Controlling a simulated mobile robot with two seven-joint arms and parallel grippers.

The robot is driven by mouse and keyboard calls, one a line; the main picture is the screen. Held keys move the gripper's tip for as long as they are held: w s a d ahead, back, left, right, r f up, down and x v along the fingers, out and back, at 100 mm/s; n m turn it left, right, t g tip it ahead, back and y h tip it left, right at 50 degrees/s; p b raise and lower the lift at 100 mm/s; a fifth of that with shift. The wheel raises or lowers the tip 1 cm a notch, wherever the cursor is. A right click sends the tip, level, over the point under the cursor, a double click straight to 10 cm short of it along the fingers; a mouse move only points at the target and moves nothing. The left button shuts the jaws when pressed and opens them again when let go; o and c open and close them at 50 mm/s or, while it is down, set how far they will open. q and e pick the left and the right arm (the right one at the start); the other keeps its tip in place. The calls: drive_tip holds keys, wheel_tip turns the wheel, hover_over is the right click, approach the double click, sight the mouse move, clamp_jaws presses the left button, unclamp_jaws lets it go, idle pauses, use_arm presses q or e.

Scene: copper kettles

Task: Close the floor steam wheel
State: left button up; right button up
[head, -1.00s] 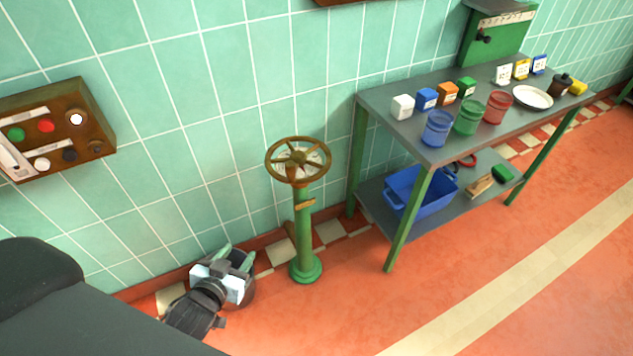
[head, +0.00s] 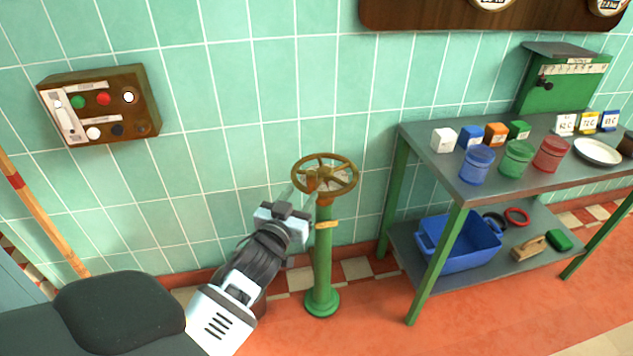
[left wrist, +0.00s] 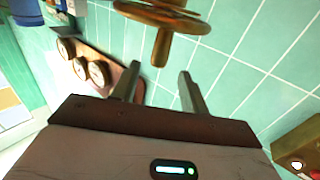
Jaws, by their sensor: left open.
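The floor steam wheel (head: 325,174) is a brass handwheel with spokes on top of a green floor pillar (head: 322,262). My left gripper (head: 301,200) is just left of and slightly below the wheel, its fingers pointing up toward the rim. In the left wrist view the fingers (left wrist: 158,90) are apart with nothing between them. The brass wheel (left wrist: 170,14) is beyond the fingertips there, partly cut off by the top edge. In the head view I cannot tell whether a finger touches the rim. My right gripper is not in view.
A green-legged workbench (head: 425,165) with jars and small boxes stands to the right; a blue bin (head: 460,245) sits on its lower shelf. A control box (head: 100,104) hangs on the tiled wall at left. A wooden pole (head: 40,212) leans at far left.

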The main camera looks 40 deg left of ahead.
sight(310, 182)
use_arm(q)
drive_tip(key=shift+b+x, duration=0.45)
drive_tip(key=shift+x, duration=3.4)
drive_tip(key=shift+f, duration=0.1)
clamp_jaws()
